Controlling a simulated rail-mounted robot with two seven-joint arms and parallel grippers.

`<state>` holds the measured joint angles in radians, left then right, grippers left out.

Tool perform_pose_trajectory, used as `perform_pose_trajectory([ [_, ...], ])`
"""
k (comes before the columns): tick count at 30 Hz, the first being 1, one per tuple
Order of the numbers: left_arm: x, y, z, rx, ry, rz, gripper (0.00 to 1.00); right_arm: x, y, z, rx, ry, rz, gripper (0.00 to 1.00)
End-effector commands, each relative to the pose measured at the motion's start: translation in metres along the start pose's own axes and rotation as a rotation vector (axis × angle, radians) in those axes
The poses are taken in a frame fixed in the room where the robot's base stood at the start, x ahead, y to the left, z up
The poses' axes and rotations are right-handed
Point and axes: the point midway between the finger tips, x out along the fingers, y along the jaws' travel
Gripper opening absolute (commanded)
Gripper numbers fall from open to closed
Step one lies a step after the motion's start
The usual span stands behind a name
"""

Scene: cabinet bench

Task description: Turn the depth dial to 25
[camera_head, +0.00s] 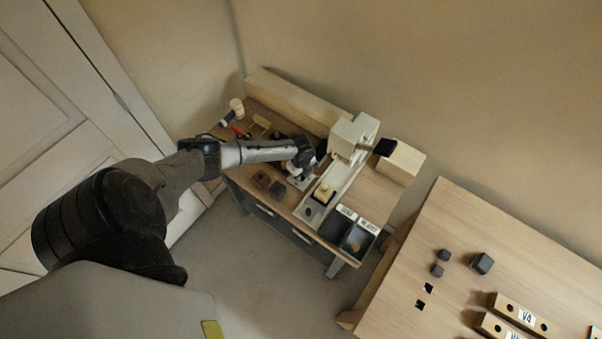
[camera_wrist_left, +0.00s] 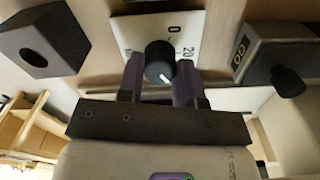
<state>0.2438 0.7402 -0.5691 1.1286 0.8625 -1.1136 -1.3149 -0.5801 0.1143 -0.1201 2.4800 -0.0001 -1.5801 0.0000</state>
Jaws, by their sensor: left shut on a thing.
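The depth dial is a round black knob (camera_wrist_left: 159,58) on a white plate (camera_wrist_left: 140,24) in the left wrist view. The plate shows a 0 above the knob and a 20 at its right; another mark at the left is partly hidden. A white pointer line on the knob points down the picture, slightly right, away from the 0. My left gripper (camera_wrist_left: 160,78) is shut on the knob, one purple finger on each side. In the head view my left gripper (camera_head: 303,170) is over the bench, and the knob is hidden or too small to tell. My right gripper is not in view.
Beside the plate are a dark block with a hole (camera_wrist_left: 40,48) and a dark box with a black knob (camera_wrist_left: 285,72). The bench also holds a pale machine (camera_head: 352,137) and black labelled trays (camera_head: 352,236). A second wooden table (camera_head: 460,215) stands at the right.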

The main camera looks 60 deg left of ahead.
Motion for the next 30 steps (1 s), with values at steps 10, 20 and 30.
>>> perform_pose_trajectory([
  [10, -0.0010, -0.0006, -0.0006, 0.016, 0.002, -0.001, 0.09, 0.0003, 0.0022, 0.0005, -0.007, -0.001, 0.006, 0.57],
  [20, -0.0008, -0.0005, -0.0004, 0.015, 0.001, -0.001, 0.48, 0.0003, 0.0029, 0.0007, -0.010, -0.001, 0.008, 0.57],
  [30, -0.0008, -0.0002, 0.0000, 0.014, 0.000, 0.000, 0.58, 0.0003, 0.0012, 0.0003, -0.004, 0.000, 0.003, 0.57],
])
